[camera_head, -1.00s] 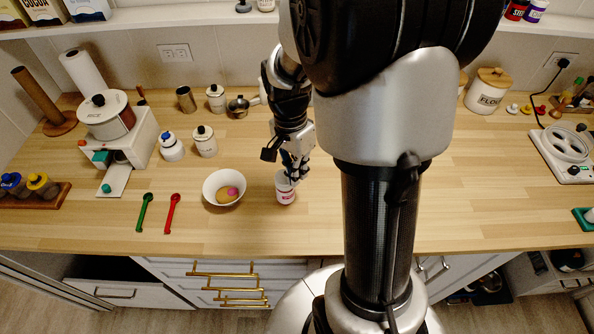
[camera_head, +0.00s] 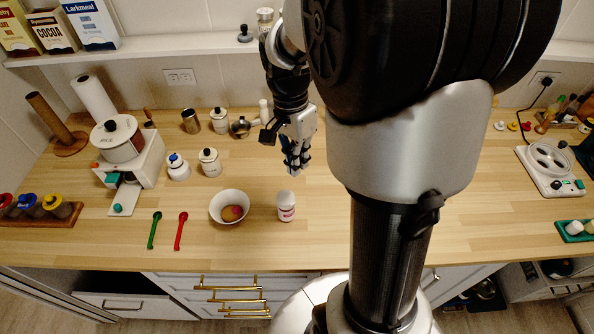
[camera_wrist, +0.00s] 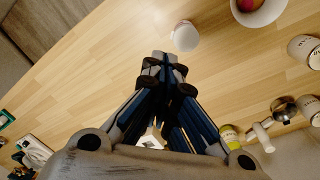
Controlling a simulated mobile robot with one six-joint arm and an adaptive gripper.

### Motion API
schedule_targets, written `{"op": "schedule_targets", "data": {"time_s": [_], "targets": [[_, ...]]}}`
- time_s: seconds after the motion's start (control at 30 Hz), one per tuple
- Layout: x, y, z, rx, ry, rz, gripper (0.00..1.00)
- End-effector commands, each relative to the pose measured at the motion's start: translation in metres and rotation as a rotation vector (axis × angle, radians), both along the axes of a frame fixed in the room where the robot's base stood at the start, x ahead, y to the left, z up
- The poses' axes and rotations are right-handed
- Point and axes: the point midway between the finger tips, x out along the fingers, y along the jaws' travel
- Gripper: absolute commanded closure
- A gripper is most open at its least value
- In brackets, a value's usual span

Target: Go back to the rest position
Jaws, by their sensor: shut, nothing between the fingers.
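My gripper (camera_head: 295,168) is shut and empty. It hangs in the air above the counter, above and behind a small white cup-like container with a red label (camera_head: 286,206). The container stands upright on the wood and is apart from the fingers. In the wrist view my gripper's fingertips (camera_wrist: 166,58) are together, and the white container (camera_wrist: 185,36) shows just beyond them. My arm hides part of the counter to the right in the head view.
A white bowl (camera_head: 229,206) with a pink and a yellowish thing inside stands left of the container. Green (camera_head: 154,230) and red (camera_head: 180,230) spoons lie further left. Canisters (camera_head: 209,162) and a white dispenser (camera_head: 130,155) stand behind. A shelf (camera_head: 160,46) runs along the wall.

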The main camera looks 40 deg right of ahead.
Motion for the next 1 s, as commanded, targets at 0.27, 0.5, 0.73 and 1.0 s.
{"op": "schedule_targets", "data": {"time_s": [0.27,0.5,0.73,1.0], "targets": [[0.000,0.000,0.025,0.000,-0.001,0.000,1.00],[-0.002,0.004,0.028,0.000,-0.010,0.027,1.00],[-0.031,0.048,0.058,-0.018,-0.134,0.381,1.00],[-0.094,0.107,0.071,-0.100,-0.315,0.986,1.00]]}}
